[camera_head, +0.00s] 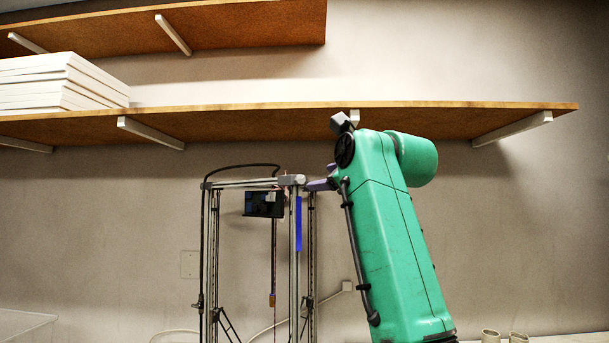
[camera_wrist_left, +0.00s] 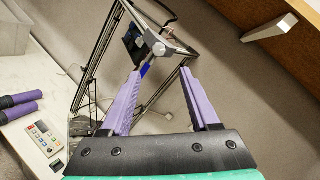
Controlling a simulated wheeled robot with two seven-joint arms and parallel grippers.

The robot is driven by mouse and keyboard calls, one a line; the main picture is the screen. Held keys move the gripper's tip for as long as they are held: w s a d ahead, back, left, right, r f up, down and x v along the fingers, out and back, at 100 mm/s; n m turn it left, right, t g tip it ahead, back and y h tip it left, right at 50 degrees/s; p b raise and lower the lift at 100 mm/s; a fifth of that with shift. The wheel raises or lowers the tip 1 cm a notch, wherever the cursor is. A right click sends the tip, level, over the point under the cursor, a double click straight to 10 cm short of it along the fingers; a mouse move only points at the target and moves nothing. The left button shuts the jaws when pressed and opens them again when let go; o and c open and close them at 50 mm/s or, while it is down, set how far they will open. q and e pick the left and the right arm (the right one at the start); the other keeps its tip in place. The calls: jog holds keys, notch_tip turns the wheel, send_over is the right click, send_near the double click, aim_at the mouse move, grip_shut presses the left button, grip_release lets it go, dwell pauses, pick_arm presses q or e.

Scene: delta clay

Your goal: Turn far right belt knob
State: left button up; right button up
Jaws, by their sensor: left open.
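A delta printer frame (camera_head: 212,250) of metal posts stands against the wall. Its grey top corner piece (camera_head: 291,180) also shows between and beyond the fingers in the left wrist view (camera_wrist_left: 160,47). I cannot make out the far right belt knob clearly. A blue strip (camera_head: 298,222) runs down near the front post. My left gripper (camera_head: 320,184) has purple fingers and is close to the right of that corner, partly hidden by my green arm. In the left wrist view the gripper (camera_wrist_left: 160,73) is open, with nothing held between its fingers. My right gripper is not in view.
A wooden shelf (camera_head: 250,120) on white brackets hangs above the printer and my arm. White stacked boxes (camera_head: 60,85) lie on it. A control box with buttons (camera_wrist_left: 43,137) and purple cylinders (camera_wrist_left: 18,105) lie on the bench. Two cups (camera_head: 490,336) stand at lower right.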

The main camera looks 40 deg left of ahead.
aim_at(302, 179)
pick_arm(q)
jog(key=p+x, duration=0.2)
jog(key=x, duration=0.1)
jog(key=p+x, duration=0.1)
jog(key=x, duration=0.2)
jog(key=p+x, duration=0.2)
jog(key=x, duration=0.2)
jog(key=shift+s+a+r+p, duration=0.15)
jog(key=shift+s+r+p, duration=0.15)
jog(key=shift+w+a+f, duration=0.15)
jog(key=shift+a, duration=0.1)
jog(key=shift+w+f, duration=0.15)
jog(key=shift+w, duration=0.1)
jog(key=shift+s, duration=0.15)
grip_shut()
